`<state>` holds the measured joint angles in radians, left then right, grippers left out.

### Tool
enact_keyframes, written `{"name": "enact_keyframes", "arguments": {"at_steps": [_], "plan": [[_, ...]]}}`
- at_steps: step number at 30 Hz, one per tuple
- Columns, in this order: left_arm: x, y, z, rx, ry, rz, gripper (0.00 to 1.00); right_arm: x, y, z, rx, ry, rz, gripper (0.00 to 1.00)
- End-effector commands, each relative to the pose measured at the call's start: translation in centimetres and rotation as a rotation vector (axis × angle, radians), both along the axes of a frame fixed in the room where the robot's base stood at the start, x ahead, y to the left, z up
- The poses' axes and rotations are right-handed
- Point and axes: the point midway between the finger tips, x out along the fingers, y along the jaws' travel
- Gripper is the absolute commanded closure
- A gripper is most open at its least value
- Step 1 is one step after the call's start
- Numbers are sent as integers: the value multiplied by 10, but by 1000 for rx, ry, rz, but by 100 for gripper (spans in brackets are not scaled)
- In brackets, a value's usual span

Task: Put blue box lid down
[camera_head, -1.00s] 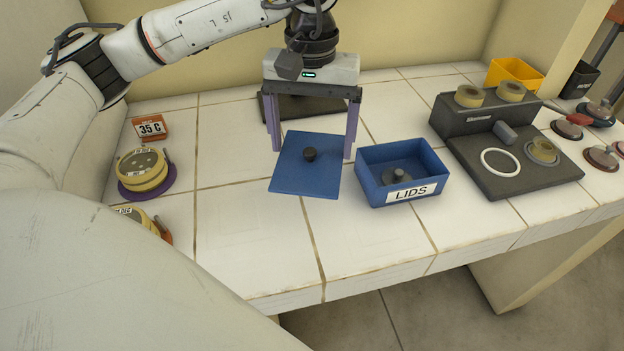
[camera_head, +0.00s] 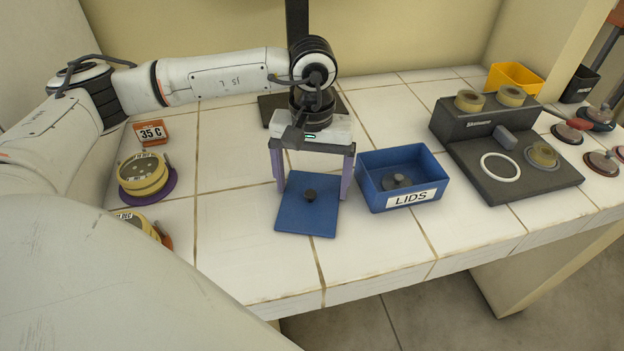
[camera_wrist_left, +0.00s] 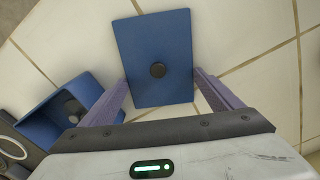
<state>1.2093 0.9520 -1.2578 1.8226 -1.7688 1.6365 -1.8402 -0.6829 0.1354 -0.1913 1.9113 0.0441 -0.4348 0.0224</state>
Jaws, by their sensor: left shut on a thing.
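My left gripper (camera_head: 312,190) points down and is shut on the lid, with one finger at each of two opposite edges. The lid looks about level and low over the white tiled counter. I cannot tell whether it touches the tiles. The blue LIDS box (camera_head: 369,185) is open, just right of the lid, with a grey knobbed thing inside. My right gripper is not in view.
A dark device (camera_head: 480,150) with round pieces and a white ring stands at the right. Stacked yellow dishes (camera_head: 143,172) and an orange 35 C sign (camera_head: 151,132) are at the left. A dark plate lies behind my gripper. The front tiles (camera_head: 240,250) are clear.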

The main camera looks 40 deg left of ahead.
Motion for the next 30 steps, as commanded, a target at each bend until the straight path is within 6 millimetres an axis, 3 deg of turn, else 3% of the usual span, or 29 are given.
{"name": "enact_keyframes", "arguments": {"at_steps": [1,2,4,15,30], "plan": [[0,0,-4,0,0,-1,36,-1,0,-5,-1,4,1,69],[0,0,-2,0,0,-1,10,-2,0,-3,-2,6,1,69],[0,0,-2,0,0,-1,0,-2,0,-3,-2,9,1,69],[1,0,9,0,-2,-1,0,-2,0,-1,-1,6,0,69],[1,-1,107,-1,-3,-2,0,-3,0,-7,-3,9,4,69]]}}
